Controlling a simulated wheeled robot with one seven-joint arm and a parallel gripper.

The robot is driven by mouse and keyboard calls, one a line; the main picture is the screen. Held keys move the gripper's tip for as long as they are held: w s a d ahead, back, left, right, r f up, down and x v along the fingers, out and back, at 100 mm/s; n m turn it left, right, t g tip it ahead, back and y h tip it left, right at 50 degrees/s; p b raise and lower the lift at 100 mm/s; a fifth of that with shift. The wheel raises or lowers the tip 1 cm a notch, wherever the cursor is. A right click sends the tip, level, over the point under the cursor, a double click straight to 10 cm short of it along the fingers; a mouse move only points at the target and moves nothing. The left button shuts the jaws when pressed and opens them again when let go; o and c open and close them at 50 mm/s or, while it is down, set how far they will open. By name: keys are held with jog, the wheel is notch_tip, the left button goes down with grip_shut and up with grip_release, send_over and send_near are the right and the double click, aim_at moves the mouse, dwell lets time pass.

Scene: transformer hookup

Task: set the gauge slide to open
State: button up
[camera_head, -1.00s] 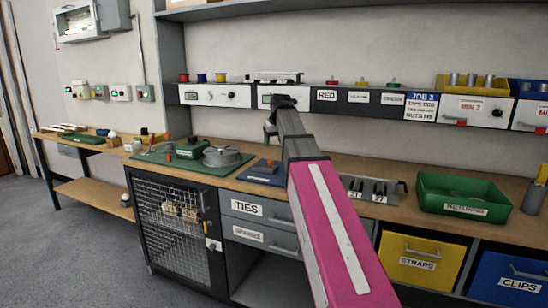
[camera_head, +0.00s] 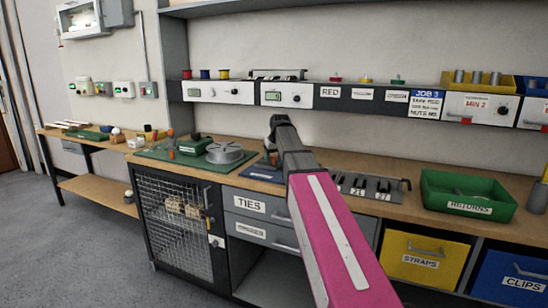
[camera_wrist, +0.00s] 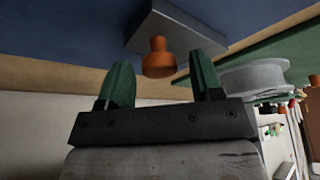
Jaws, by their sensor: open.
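A grey block (camera_wrist: 178,28) with an orange knob (camera_wrist: 158,58) sits on a dark blue mat (camera_wrist: 70,35) in the wrist view; it looks like the gauge slide. My gripper (camera_wrist: 160,62) is open, its two green fingers on either side of the knob. I cannot tell whether either finger touches it. In the head view the blue mat (camera_head: 258,173) lies on the bench, and my gripper (camera_head: 271,146) is low over it. My arm and gripper largely hide the slide there, and its setting cannot be read.
A green mat (camera_head: 162,155) with a round grey part (camera_head: 224,153) is just left of the blue mat. A grey rack (camera_head: 372,189) and a green returns bin (camera_head: 468,196) are to the right. White panels with displays (camera_head: 287,94) line the wall behind.

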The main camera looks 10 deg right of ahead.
grip_shut()
jog(key=s+d, duration=0.1)
jog(key=d, duration=0.1)
jog(key=s+d, duration=0.3)
jog(key=shift+d, duration=0.3)
jog(key=shift+w, duration=0.1)
grip_release()
jog(key=v, duration=1)
jog(key=shift+r, duration=0.4)
